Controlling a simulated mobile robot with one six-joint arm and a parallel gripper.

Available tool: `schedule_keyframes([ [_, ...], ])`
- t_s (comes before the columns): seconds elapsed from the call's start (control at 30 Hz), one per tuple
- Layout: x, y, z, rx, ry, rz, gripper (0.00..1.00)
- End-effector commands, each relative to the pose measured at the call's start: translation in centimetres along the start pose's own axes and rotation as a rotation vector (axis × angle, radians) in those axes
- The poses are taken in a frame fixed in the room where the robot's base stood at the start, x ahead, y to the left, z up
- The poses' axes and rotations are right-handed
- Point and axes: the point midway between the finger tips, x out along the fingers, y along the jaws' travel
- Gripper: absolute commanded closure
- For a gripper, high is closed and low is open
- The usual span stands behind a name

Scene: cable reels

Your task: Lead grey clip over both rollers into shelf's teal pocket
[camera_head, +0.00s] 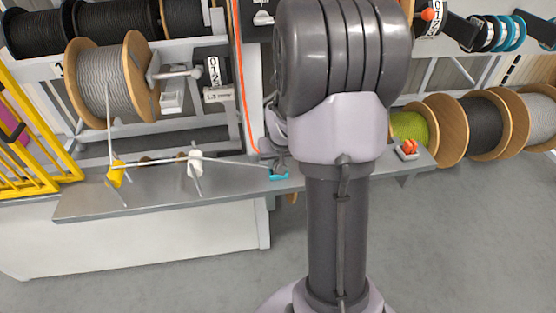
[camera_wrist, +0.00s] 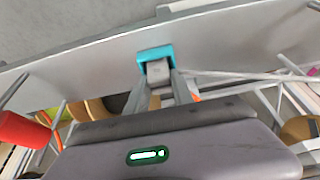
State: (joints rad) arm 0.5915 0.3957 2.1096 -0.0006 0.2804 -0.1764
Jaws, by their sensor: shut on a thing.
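The grey clip (camera_wrist: 158,69) is between my gripper's fingers (camera_wrist: 159,80) in the wrist view, with its front end at the mouth of the teal pocket (camera_wrist: 155,51). I cannot tell how deep it sits. A grey cable comes down from the wooden-flanged reel (camera_head: 105,85) to the yellow roller (camera_head: 116,172). It runs on past the white roller (camera_head: 195,161) towards the pocket, looking taut.
A yellow barrier (camera_head: 35,140) stands at the left. An orange cable hangs beside the upright near my arm. A small orange-topped block (camera_head: 408,149) sits on the shelf's right end. Several reels (camera_head: 480,120) stand at the right. The floor in front is clear.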

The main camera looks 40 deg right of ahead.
Motion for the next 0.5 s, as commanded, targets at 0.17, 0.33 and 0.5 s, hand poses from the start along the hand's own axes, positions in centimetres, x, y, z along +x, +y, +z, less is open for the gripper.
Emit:
schedule_keyframes([
  [0.17,-0.09,0.0,-0.04,0.0,0.0,0.0,0.68],
  [0.33,-0.09,0.0,-0.04,0.0,0.0,0.0,0.46],
  [0.5,-0.09,0.0,-0.03,0.0,0.0,0.0,0.46],
])
